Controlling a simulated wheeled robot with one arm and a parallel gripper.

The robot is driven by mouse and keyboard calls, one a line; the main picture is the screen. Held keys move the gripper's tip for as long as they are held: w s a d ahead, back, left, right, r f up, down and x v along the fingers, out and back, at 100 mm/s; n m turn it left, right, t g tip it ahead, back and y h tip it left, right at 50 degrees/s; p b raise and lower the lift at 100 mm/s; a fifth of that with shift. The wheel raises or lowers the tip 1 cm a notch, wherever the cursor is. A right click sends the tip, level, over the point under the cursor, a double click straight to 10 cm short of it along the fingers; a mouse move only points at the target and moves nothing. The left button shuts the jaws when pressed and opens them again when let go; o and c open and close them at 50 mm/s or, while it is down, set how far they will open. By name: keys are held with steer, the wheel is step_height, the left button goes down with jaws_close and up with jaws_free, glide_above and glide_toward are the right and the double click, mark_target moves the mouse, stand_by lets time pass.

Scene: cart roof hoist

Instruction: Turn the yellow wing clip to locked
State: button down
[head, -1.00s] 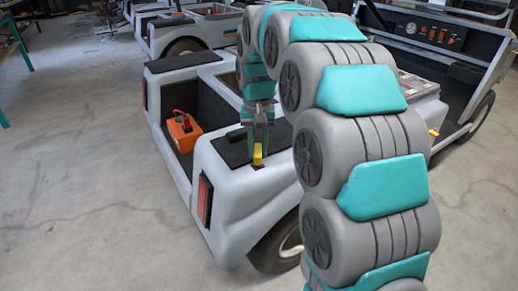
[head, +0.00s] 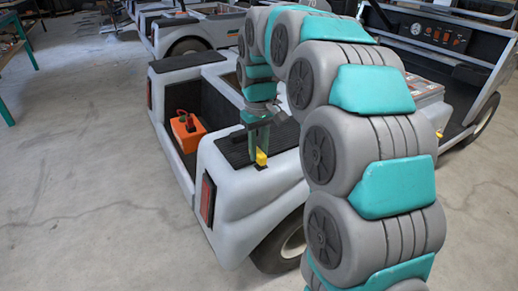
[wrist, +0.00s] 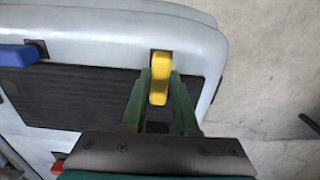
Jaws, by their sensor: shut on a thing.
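The yellow wing clip (head: 261,158) stands on the near corner of the white cart's rear deck, at the edge of the black ribbed mat. In the wrist view the clip (wrist: 160,79) points along the picture's vertical, from a dark base plate at the top toward my gripper. My gripper (head: 260,147) reaches down onto the clip from above. In the wrist view my gripper (wrist: 160,88) has its two green fingers on either side of the clip, shut on it. The clip's lower end lies between the fingers.
A blue clip (wrist: 20,54) sits at the left of the mat (wrist: 75,97) in the wrist view. An orange box (head: 187,131) with a red handle stands in the cart's (head: 245,210) rear well. Another yellow part (head: 439,135) shows behind my arm. Open floor (head: 80,190) lies to the left.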

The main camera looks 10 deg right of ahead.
mark_target(259, 152)
stand_by(0.3)
steer(key=c, duration=0.7)
jaws_free()
steer(key=shift+r, duration=3.9)
